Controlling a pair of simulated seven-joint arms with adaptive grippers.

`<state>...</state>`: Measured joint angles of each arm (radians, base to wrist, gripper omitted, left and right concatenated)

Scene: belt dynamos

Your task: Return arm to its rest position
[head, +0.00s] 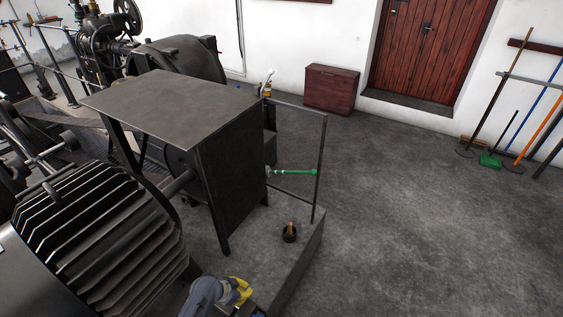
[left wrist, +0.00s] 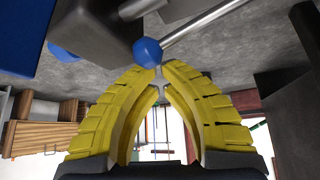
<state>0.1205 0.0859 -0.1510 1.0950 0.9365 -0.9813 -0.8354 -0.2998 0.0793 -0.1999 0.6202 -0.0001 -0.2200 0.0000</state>
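My left gripper (head: 236,291) is at the bottom of the head view, with yellow fingers on a grey wrist, beside the front edge of the concrete plinth. In the left wrist view its two yellow fingers (left wrist: 160,72) arch together and their tips nearly meet, with nothing clear between them. A blue ball knob (left wrist: 147,52) on a metal rod (left wrist: 200,20) shows just beyond the tips; whether it touches them I cannot tell. My right gripper is not in view.
A dark metal table-like guard (head: 170,100) and a finned machine (head: 95,235) stand close by. A railing (head: 320,165) and a small pot with a brush (head: 289,234) are on the plinth. Open floor (head: 420,220) lies to the right.

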